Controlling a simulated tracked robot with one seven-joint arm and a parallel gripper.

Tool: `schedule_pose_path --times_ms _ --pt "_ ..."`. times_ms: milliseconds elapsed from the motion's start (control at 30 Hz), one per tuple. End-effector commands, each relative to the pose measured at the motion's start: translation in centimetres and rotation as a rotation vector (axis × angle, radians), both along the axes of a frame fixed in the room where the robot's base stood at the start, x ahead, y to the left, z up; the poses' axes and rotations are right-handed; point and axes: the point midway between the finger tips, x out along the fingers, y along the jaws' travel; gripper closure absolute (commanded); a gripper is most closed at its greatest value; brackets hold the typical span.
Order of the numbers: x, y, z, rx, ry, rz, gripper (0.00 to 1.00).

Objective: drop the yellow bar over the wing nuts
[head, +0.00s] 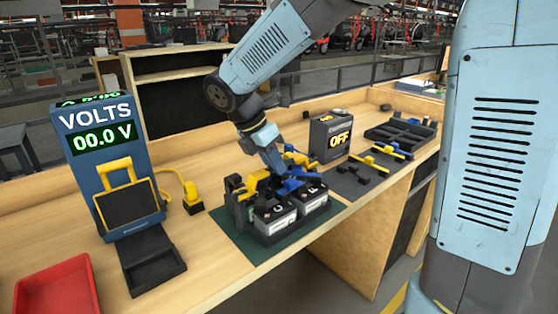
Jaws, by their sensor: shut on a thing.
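My gripper (279,172) reaches down over a pair of black-and-grey batteries (275,226) standing side by side on a dark green mat. It is shut on a yellow bar (257,177), which shows beside the fingers just above the battery tops. Its middle is hidden by my gripper. Blue parts (291,184) show at the fingers and over the right battery; I cannot tell which piece each belongs to. The wing nuts are too small or hidden to make out. I cannot tell whether the bar touches the batteries.
A blue voltmeter (108,165) reading 00.0 V stands left, with a black tray (148,260) before it and a red tray (58,288) at front left. Right are a dark box showing OFF (331,137), another yellow piece (369,163), a blue piece (394,151) and a black compartment tray (402,133).

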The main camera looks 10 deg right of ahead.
Motion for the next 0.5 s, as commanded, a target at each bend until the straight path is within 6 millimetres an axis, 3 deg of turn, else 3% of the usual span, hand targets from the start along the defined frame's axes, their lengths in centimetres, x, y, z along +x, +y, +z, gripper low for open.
schedule_pose_path --times_ms 500 --pt "0.02 0.04 -1.02 0.001 -0.001 0.000 1.00"
